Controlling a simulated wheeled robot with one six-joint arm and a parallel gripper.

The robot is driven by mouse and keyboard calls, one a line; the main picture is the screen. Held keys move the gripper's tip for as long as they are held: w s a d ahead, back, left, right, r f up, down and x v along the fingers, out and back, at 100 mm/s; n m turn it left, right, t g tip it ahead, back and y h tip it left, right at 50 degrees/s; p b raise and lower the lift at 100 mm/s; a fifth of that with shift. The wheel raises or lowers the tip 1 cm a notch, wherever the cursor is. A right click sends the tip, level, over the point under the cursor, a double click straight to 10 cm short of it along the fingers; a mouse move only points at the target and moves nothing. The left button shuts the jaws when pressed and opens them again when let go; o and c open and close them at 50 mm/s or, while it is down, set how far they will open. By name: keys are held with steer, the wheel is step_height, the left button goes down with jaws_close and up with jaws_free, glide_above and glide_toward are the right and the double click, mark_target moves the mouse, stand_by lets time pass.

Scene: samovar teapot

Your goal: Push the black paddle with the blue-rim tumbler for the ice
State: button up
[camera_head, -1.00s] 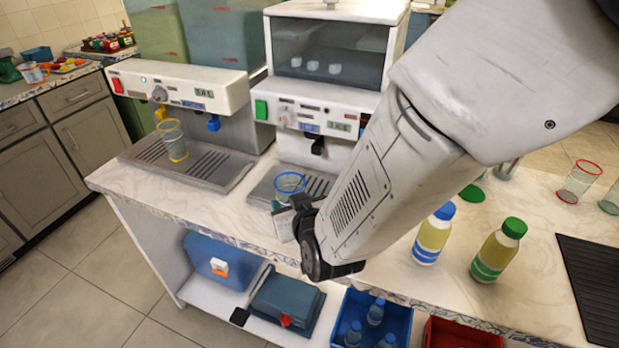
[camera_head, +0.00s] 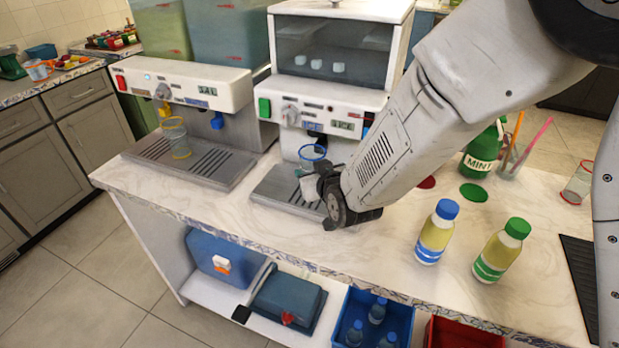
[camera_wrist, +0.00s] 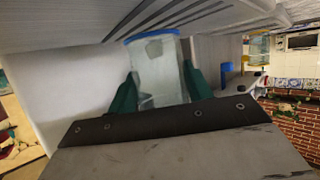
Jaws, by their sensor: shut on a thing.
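The blue-rim tumbler (camera_head: 311,160) is clear glass and empty as far as I can see. My gripper (camera_head: 318,182) is shut around its side and holds it over the front of the right machine's drip tray (camera_head: 283,196). In the wrist view the tumbler (camera_wrist: 158,75) sits between the two green fingers (camera_wrist: 160,92). The right machine (camera_head: 310,113) has a green button and a clear bin with white ice cubes (camera_head: 316,64). Its black paddle is behind or just above the tumbler, and I cannot clearly make it out or tell whether they touch.
The left machine (camera_head: 190,85) has a blue paddle (camera_head: 217,121) and a yellow-rim tumbler (camera_head: 175,138) on its tray. Blue-capped (camera_head: 437,232) and green-capped (camera_head: 501,250) bottles stand at the right. The front middle counter is clear.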

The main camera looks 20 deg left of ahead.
steer(key=shift+w, duration=0.4)
steer(key=shift+w, duration=0.75)
steer(key=shift+s, duration=0.1)
steer(key=shift+s+a, duration=0.15)
steer(key=shift+s, duration=2.3)
steer(key=shift+s+a, duration=0.2)
steer(key=shift+s, duration=2.3)
steer(key=shift+s+a, duration=0.15)
steer(key=shift+s, duration=2.35)
steer(key=shift+w+d, duration=0.15)
steer(key=shift+w, duration=2.05)
steer(key=shift+w+d, duration=0.2)
steer(key=shift+w, duration=1.95)
steer(key=shift+w+d, duration=0.15)
steer(key=shift+w, duration=2.05)
